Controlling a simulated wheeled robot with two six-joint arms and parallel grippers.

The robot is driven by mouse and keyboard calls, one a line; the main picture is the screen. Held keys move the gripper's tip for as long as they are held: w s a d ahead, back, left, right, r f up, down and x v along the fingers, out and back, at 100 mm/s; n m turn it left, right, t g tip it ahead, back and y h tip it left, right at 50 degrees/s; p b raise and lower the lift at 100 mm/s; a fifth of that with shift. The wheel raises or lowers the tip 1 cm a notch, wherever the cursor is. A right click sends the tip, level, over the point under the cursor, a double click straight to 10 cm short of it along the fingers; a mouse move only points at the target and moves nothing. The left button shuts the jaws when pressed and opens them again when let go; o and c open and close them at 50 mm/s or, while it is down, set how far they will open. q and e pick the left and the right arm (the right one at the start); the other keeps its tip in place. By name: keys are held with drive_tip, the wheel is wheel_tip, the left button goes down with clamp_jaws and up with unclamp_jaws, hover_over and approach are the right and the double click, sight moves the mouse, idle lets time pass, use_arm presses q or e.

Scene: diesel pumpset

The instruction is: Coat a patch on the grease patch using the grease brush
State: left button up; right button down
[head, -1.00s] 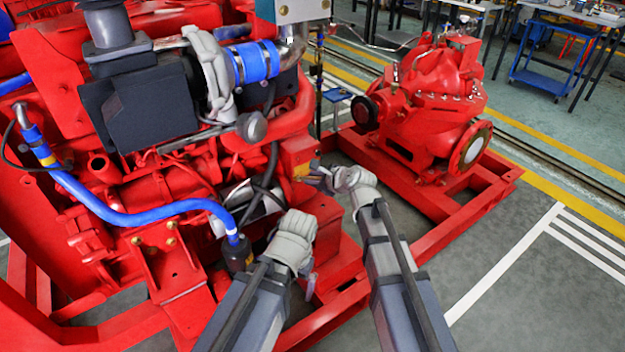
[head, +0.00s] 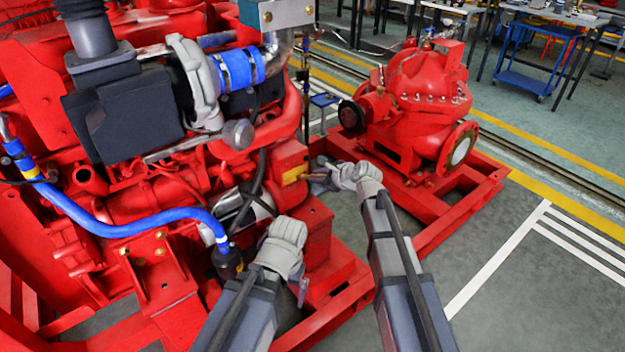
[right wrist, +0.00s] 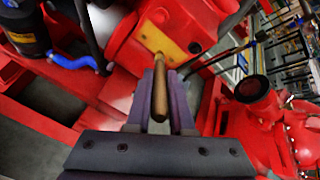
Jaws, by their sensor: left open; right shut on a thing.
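The yellow grease patch (head: 294,175) is on the red block at the engine's right end; it also shows in the right wrist view (right wrist: 162,44). My right gripper (head: 320,178) is shut on the grease brush (right wrist: 159,92), whose brown handle lies between the fingers. The brush points at the patch, its far end close to the patch's lower edge. I cannot tell whether it touches, and no bristles can be made out. My left gripper (head: 301,290) is open, low beside the red base frame, partly hidden by its own wrist.
The red engine (head: 150,190) with a blue hose (head: 110,226) fills the left. A red pump (head: 420,110) stands on the base frame (head: 450,208) beyond my right arm. The grey floor at right is clear. Workbenches and a blue cart stand at the back.

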drive_tip(key=shift+w+d, duration=0.3)
drive_tip(key=shift+d, duration=0.1)
drive_tip(key=w+d, duration=0.2)
drive_tip(key=shift+d, duration=0.4)
drive_tip(key=s+a, duration=0.4)
drive_tip(key=a, duration=0.1)
drive_tip(key=shift+a, duration=0.4)
idle(0.7)
